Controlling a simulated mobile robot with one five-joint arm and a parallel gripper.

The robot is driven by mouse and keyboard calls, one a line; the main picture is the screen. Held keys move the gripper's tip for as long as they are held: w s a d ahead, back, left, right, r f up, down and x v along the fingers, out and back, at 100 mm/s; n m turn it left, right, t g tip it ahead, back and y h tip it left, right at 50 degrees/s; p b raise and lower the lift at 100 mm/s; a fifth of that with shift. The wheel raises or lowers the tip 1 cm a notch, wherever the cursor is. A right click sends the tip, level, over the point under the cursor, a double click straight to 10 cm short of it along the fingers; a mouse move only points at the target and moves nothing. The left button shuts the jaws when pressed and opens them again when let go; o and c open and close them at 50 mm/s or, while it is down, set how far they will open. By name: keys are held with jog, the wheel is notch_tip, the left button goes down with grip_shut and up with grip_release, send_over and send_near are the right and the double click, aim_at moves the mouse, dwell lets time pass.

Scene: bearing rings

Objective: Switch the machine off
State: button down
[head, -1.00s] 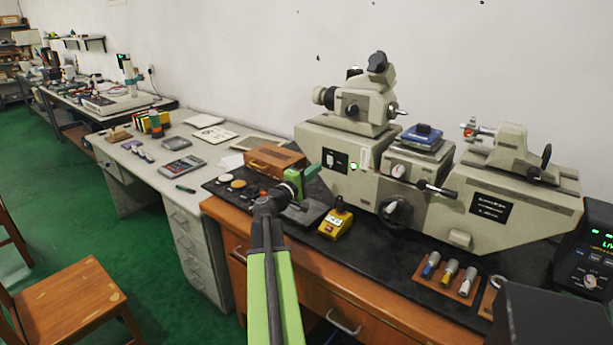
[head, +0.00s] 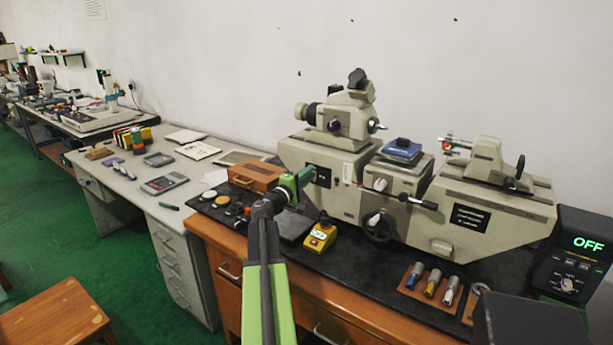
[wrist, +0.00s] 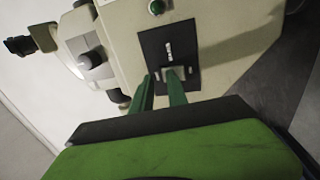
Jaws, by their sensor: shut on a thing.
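The grey-beige measuring machine (head: 345,203) stands on the black bench top against the wall. Its black switch panel (head: 322,176) is on the left end of the body, partly behind my gripper (head: 308,176). In the wrist view, the panel (wrist: 185,50) carries a small light grey switch (wrist: 176,74). My gripper's green fingers (wrist: 162,88) reach the panel and are shut on this switch. A green lamp (wrist: 157,7) above the panel looks unlit. The display box (head: 588,243) at the right reads OFF in green.
A yellow control box (head: 320,238) stands on the bench just right of my arm. A wooden box (head: 257,177) is behind my gripper to the left. Several plugs lie on a wooden holder (head: 428,287) at the front.

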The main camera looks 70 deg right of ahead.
jog(key=shift+s+d+r, duration=0.15)
jog(key=shift+d, duration=0.15)
jog(key=r+p+v, duration=0.2)
jog(key=r+v, duration=0.1)
jog(key=v, duration=1.1)
jog(key=shift+a, duration=0.35)
jog(key=shift+w+r, duration=0.15)
jog(key=shift+w, duration=0.05)
